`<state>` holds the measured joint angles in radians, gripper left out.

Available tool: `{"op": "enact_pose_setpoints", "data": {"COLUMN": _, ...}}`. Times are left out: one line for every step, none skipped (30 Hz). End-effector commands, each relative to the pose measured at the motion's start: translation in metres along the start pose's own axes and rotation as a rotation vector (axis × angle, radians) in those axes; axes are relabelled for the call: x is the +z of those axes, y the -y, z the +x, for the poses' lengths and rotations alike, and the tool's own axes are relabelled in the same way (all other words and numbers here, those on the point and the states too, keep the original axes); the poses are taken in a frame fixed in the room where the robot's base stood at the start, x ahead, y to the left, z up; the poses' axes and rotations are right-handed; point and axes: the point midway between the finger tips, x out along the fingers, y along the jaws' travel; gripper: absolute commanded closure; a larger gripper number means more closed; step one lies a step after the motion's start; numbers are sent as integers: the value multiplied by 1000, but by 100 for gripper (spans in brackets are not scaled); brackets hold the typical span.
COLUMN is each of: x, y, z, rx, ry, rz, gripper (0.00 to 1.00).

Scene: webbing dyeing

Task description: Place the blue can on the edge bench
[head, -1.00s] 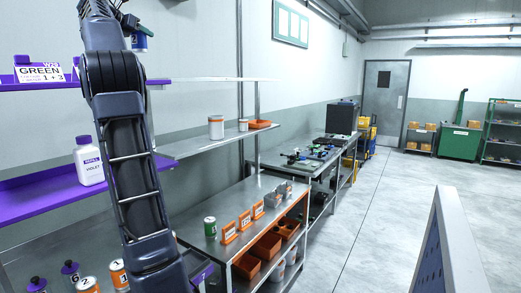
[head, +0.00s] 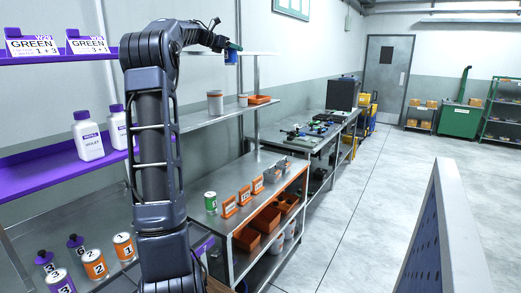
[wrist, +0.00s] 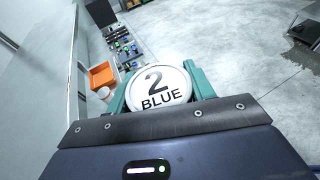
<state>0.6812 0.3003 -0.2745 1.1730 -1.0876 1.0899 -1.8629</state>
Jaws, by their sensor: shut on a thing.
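The blue can (wrist: 158,88), its pale lid marked "2 BLUE", sits between the teal fingers of my gripper (wrist: 160,80) in the wrist view. My gripper is shut on it. In the head view my gripper (head: 233,48) holds it up at about upper-shelf height, small and partly hidden by the wrist. A steel bench (head: 222,222) stands below and in front, with a green can (head: 210,202) and orange stands on top. Another steel bench (head: 310,143) with small parts stands beyond it. I cannot tell which one is the edge bench.
Wall shelves at left hold white bottles (head: 88,136) and GREEN signs (head: 31,45). Several numbered cans (head: 95,264) stand below. The upright shelf post (head: 257,100) is close to my gripper. A blue-grey panel (head: 440,225) stands at right. The middle floor is clear.

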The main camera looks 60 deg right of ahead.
Motion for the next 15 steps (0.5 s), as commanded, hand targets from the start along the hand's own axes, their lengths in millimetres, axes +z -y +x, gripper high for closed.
{"op": "enact_pose_setpoints", "data": {"x": -12, "y": 5, "z": 22, "rx": -19, "ry": -2, "rz": 0, "gripper": 85}}
{"op": "enact_pose_setpoints", "data": {"x": -19, "y": 6, "z": 33, "rx": -25, "ry": -1, "rz": 1, "gripper": 85}}
{"op": "enact_pose_setpoints", "data": {"x": -29, "y": 9, "z": 47, "rx": -33, "ry": -2, "rz": 4, "gripper": 85}}
{"op": "enact_pose_setpoints", "data": {"x": -36, "y": 11, "z": 58, "rx": -39, "ry": -2, "rz": 7, "gripper": 85}}
{"op": "enact_pose_setpoints", "data": {"x": -44, "y": 13, "z": 68, "rx": -43, "ry": -2, "rz": 7, "gripper": 85}}
{"op": "enact_pose_setpoints", "data": {"x": -53, "y": 16, "z": 82, "rx": -51, "ry": -2, "rz": 10, "gripper": 85}}
{"op": "enact_pose_setpoints", "data": {"x": -62, "y": 18, "z": 92, "rx": -55, "ry": -2, "rz": 11, "gripper": 85}}
{"op": "enact_pose_setpoints", "data": {"x": -70, "y": 21, "z": 102, "rx": -60, "ry": -2, "rz": 12, "gripper": 85}}
{"op": "enact_pose_setpoints", "data": {"x": -81, "y": 24, "z": 115, "rx": -66, "ry": -2, "rz": 14, "gripper": 85}}
{"op": "enact_pose_setpoints", "data": {"x": -88, "y": 28, "z": 125, "rx": -70, "ry": -2, "rz": 16, "gripper": 85}}
{"op": "enact_pose_setpoints", "data": {"x": -97, "y": 31, "z": 134, "rx": -74, "ry": -3, "rz": 16, "gripper": 85}}
{"op": "enact_pose_setpoints", "data": {"x": -108, "y": 34, "z": 147, "rx": -78, "ry": -2, "rz": 18, "gripper": 85}}
{"op": "enact_pose_setpoints", "data": {"x": -118, "y": 37, "z": 156, "rx": -83, "ry": -3, "rz": 19, "gripper": 85}}
{"op": "enact_pose_setpoints", "data": {"x": -127, "y": 40, "z": 165, "rx": -85, "ry": -2, "rz": 19, "gripper": 85}}
{"op": "enact_pose_setpoints", "data": {"x": -141, "y": 42, "z": 175, "rx": -88, "ry": -4, "rz": 20, "gripper": 85}}
